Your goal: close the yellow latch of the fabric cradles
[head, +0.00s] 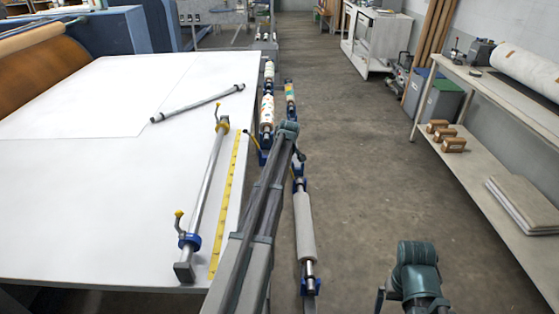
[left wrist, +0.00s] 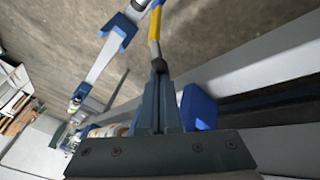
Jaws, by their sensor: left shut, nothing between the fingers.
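Fabric rolls, a patterned one (head: 267,112) and a plain grey one (head: 305,228), lie in blue cradles (head: 311,287) along the right side of the white table. A yellow latch lever (head: 251,138) sticks up to the left of my left arm. In the left wrist view, a yellow lever (left wrist: 154,35) with a dark tip points at my left gripper (left wrist: 160,80). The fingers are shut and empty, with the tip right at their ends; I cannot tell if they touch. A blue cradle part (left wrist: 199,108) is beside the fingers. My right gripper is out of view.
The white table (head: 90,190) fills the left, with a metal bar (head: 205,175) carrying yellow levers, a yellow ruler (head: 225,205) and a loose rod (head: 200,103). Shelves (head: 470,85) stand at right. The floor (head: 375,170) between is clear.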

